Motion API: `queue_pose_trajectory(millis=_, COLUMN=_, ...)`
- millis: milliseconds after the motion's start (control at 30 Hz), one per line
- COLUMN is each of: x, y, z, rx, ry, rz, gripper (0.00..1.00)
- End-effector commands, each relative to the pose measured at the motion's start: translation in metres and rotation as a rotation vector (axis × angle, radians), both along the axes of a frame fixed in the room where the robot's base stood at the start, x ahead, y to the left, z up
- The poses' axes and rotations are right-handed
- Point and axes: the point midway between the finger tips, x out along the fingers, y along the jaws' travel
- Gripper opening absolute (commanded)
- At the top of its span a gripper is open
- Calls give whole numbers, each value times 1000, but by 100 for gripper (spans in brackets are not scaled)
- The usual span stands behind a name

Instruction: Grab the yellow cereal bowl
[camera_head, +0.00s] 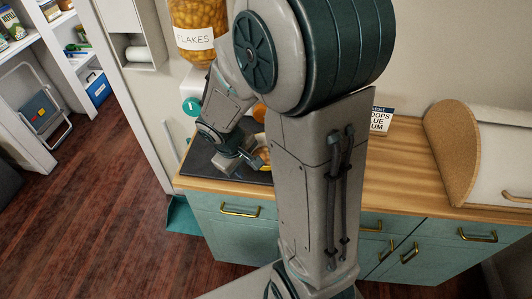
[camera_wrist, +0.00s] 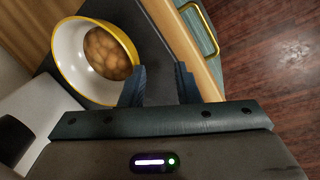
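The yellow cereal bowl (camera_wrist: 64,75) shows in the wrist view at upper left, with a yellow rim, a white inside and round brown cereal in it. It stands on a dark mat. My gripper (camera_wrist: 160,88) is open, its two fingers apart with nothing visible between them. The left finger is close beside the bowl's right rim; I cannot tell whether it touches. In the head view my gripper (camera_head: 256,160) is low over the dark mat (camera_head: 203,160), and the bowl is mostly hidden by my arm.
A wooden counter (camera_head: 420,167) carries the mat, and its front edge runs close to my gripper. A cereal dispenser (camera_head: 197,25) stands behind. A box (camera_head: 381,120) and a bread bin (camera_head: 490,150) are farther right. Teal drawers (camera_head: 238,228) with brass handles are below.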

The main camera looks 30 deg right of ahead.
Motion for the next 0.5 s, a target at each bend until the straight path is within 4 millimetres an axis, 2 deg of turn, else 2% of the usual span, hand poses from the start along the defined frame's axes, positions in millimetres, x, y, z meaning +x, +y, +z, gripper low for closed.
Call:
queue_pose_trajectory(millis=133, x=5, y=-13, z=1, rx=-1, ry=2, rz=-4, gripper=29)
queue_pose_trajectory(millis=267, x=15, y=-34, z=2, rx=0, ry=3, rz=-6, gripper=29)
queue_pose_trajectory(millis=333, x=17, y=-37, z=-12, rx=-1, ry=5, rz=0, gripper=29)
queue_pose_trajectory(millis=500, x=19, y=-40, z=-28, rx=-1, ry=2, rz=-1, gripper=29)
